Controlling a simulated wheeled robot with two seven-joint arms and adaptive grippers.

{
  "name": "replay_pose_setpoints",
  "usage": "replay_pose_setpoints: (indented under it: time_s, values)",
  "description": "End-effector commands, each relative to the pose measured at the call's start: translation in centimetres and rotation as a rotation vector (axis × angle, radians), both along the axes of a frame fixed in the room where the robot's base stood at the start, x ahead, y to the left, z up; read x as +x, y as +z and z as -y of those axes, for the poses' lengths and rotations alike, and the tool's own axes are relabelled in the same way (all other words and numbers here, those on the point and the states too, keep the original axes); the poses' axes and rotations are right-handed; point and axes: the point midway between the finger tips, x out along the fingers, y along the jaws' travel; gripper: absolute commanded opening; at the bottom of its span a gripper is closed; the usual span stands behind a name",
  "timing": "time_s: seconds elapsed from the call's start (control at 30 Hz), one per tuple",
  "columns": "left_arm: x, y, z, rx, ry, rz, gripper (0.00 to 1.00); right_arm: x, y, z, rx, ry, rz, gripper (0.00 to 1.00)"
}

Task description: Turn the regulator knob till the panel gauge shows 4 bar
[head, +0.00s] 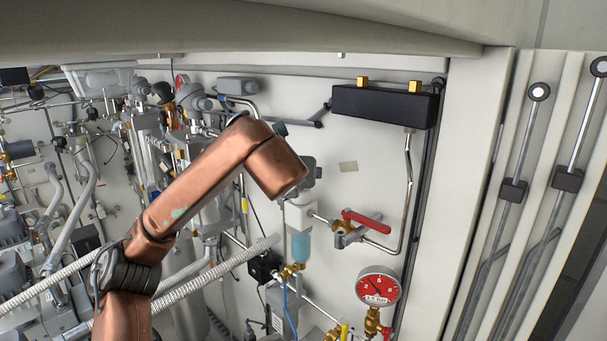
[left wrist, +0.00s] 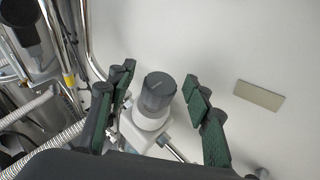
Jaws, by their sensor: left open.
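The regulator knob (left wrist: 158,90) is a dark grey ribbed cap on a white body. It stands between the two green-padded fingers of my open left gripper (left wrist: 160,88) in the left wrist view, with visible gaps on both sides. My arm hides most of the left gripper there. The panel gauge (head: 378,288) has a red dial at lower right; its reading is too small to tell. My right gripper is not in view.
A red-handled valve (head: 366,221) sits right of the regulator, with a bent pipe rising to a black box (head: 384,107). Pipes and pump parts crowd the left. The pale panel around the small plate (left wrist: 259,95) is clear.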

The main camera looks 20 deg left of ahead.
Motion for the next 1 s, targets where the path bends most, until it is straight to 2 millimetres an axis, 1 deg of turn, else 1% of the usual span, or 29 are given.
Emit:
replay_pose_setpoints:
  time_s: [0.4, 0.77, 0.87, 1.0]
  values:
    - [-1.4, 0.6, 0.4, 0.0, 0.0, 0.0, 0.46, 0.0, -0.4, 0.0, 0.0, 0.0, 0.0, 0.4]
    - [-1.5, 0.7, 0.5, 0.0, 0.0, 0.001, 0.46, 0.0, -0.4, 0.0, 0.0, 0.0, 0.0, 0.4]
    - [-2.0, 0.9, 0.7, 0.0, -0.001, 0.003, 0.46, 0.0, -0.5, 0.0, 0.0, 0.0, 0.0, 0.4]
    - [-3.2, 1.4, 1.0, 0.001, -0.001, 0.003, 0.46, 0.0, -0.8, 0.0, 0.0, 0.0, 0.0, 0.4]
